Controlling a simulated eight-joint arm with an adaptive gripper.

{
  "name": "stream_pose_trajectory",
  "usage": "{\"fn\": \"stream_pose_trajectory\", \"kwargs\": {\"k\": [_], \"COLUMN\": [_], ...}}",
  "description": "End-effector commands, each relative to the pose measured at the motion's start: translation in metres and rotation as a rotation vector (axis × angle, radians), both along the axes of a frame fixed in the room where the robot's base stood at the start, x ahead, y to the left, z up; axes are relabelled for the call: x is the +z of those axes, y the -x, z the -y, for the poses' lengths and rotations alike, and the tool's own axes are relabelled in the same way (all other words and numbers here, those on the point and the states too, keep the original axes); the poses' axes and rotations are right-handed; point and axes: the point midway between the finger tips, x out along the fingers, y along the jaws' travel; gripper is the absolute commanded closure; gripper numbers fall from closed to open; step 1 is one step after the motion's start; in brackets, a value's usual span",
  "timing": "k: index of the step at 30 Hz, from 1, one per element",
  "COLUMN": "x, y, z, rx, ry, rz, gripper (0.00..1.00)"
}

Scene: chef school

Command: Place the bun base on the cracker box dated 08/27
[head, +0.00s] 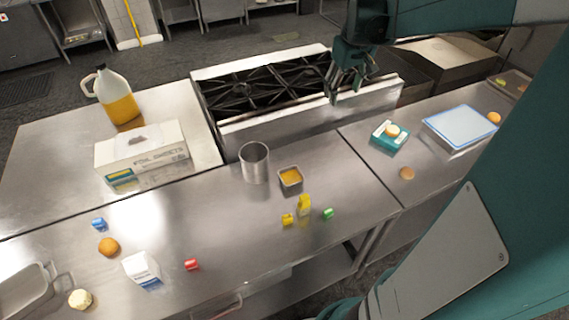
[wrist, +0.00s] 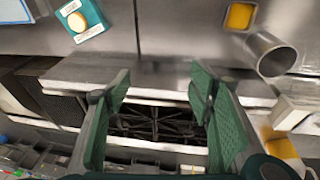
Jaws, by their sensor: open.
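A teal box with white labels (head: 377,141) lies flat on the right counter; its date is too small to read. A round tan piece that looks like a bun base (head: 392,131) rests on top of it. Both also show at the upper left of the wrist view, the teal box (wrist: 95,12) under the pale round piece (wrist: 77,22). Another tan round piece (head: 407,173) lies on the counter in front of the box. My gripper (head: 347,98) is open and empty above the stove's right side, apart from the box and the pieces. It also shows in the wrist view (wrist: 160,90).
A blue-topped tray (head: 460,127) and an orange bun (head: 494,118) lie right of the teal box. A metal cylinder (head: 254,163) and a small tray of yellow food (head: 290,180) stand on the middle counter. A foil box (head: 143,152) and jug (head: 118,99) stand left.

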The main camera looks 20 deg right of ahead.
Motion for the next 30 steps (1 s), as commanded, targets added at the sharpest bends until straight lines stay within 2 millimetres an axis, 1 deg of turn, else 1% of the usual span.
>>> {"fn": "stream_pose_trajectory", "kwargs": {"k": [1, 3, 8, 15, 21, 30], "x": [0.004, 0.008, 0.017, 0.024, 0.027, 0.022], "y": [0.005, 0.011, 0.025, 0.052, 0.076, 0.116], "z": [-0.015, -0.032, -0.070, -0.124, -0.164, -0.219], "rx": [0.005, 0.005, 0.008, 0.011, 0.015, 0.022], "ry": [0.001, 0.003, 0.005, 0.001, -0.007, -0.029], "rz": [0.009, 0.027, 0.063, 0.121, 0.170, 0.242], "gripper": [0.47, 0.47, 0.47, 0.47, 0.47, 0.47]}}
